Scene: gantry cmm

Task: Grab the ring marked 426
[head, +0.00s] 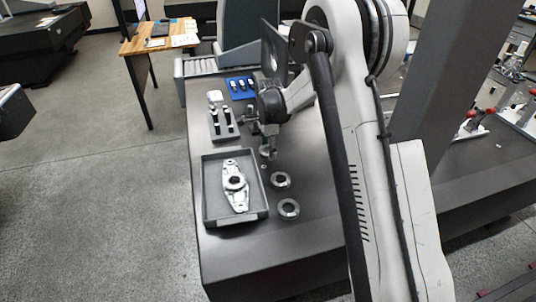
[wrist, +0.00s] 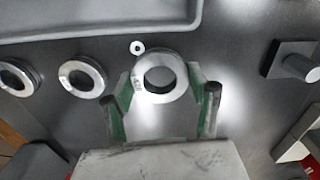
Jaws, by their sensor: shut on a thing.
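Three metal rings show in the wrist view. One ring (wrist: 160,75) sits between the two fingers of my gripper (wrist: 160,98), which is shut on it. This ring has a small dark mark on its lower left, too small to read surely. A second ring (wrist: 82,77) and a third ring (wrist: 17,77) lie to its left, both clear of the fingers. In the head view my gripper (head: 270,152) is low over the table, and the loose rings (head: 280,180) (head: 288,208) lie nearer the front. The held ring is mostly hidden there.
A grey tray (head: 208,206) with a metal part (head: 236,186) lies left of the rings. A small washer (wrist: 137,47) lies close to the held ring. A dark block with posts (head: 223,125) and a blue holder (head: 240,86) stand behind. The table's front right is clear.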

